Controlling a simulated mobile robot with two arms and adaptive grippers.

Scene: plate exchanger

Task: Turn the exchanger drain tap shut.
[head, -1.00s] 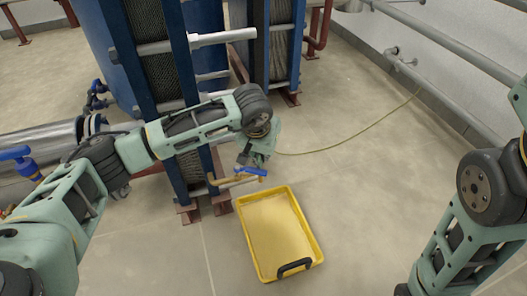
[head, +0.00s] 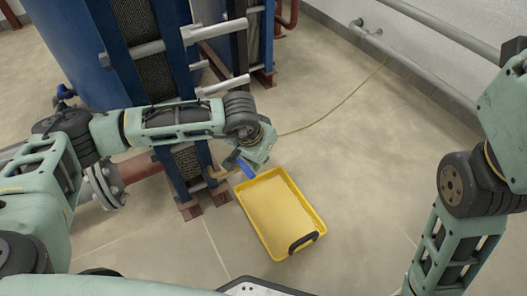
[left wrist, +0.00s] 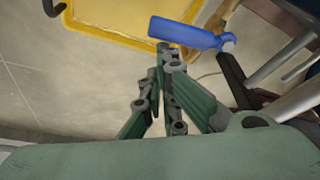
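The drain tap has a blue lever handle (head: 247,169) and a brass body (head: 218,174) low at the front of the blue plate exchanger (head: 160,120). In the head view the handle slants down to the right, toward the yellow tray. My left gripper (head: 236,160) is right at the handle. Its fingertips (left wrist: 167,57) look closed together beside the handle's left end; contact is unclear. My right gripper is out of view.
A yellow tray (head: 316,212) with a black grip stands on the floor just right of the tap. A thin yellow hose (head: 340,103) runs across the floor to the wall. Grey pipes (head: 415,75) line the right wall.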

